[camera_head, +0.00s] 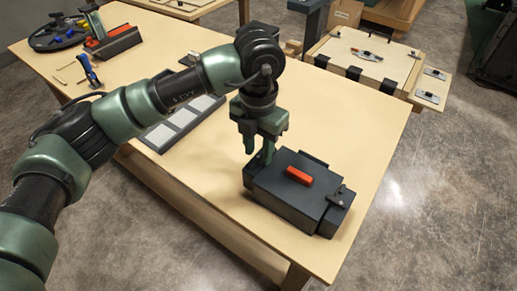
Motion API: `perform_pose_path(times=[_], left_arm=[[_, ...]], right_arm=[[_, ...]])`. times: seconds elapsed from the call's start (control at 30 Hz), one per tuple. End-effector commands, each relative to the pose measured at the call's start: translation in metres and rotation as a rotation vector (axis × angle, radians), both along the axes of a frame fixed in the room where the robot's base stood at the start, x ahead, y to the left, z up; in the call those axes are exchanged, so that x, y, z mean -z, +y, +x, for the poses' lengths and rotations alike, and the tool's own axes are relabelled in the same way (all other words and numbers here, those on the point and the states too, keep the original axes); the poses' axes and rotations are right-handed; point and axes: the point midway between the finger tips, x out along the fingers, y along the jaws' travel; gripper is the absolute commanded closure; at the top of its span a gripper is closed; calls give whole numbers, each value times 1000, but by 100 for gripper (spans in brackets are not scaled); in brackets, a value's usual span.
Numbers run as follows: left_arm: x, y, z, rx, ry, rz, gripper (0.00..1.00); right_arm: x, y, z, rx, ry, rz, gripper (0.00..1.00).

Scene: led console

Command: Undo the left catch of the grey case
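The grey case (300,199) is a dark box with a red-orange handle (299,175) on its lid. It lies near the front edge of the wooden table. A small metal catch (341,192) shows at its right end. My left gripper (258,158) points down at the case's left end, where the left catch would be. The gripper hides that spot, so I cannot see the left catch or its state. Whether the fingers are apart or closed on something is too small to tell. My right gripper is not in view.
The wooden table (365,117) is clear right of and behind the case. A panel with grey pads (182,121) lies behind my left arm. Blue clamps (88,72) and a round dark tray (58,36) are at the far left. A wooden crate (372,56) stands beyond the table.

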Motion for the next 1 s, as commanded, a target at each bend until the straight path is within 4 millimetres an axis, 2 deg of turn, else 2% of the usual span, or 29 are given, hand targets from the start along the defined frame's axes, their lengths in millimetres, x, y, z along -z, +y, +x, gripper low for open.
perform_pose_path(times=[0.3,0.43,0.6,1.0], left_arm=[[-51,-1,1,2,-6,-2,66],[-67,0,1,0,-4,0,66],[-74,0,0,1,-1,-1,66],[-74,0,0,1,-1,-1,66]], right_arm=[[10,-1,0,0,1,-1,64],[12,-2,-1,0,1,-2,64],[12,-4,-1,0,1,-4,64],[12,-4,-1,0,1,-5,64]])
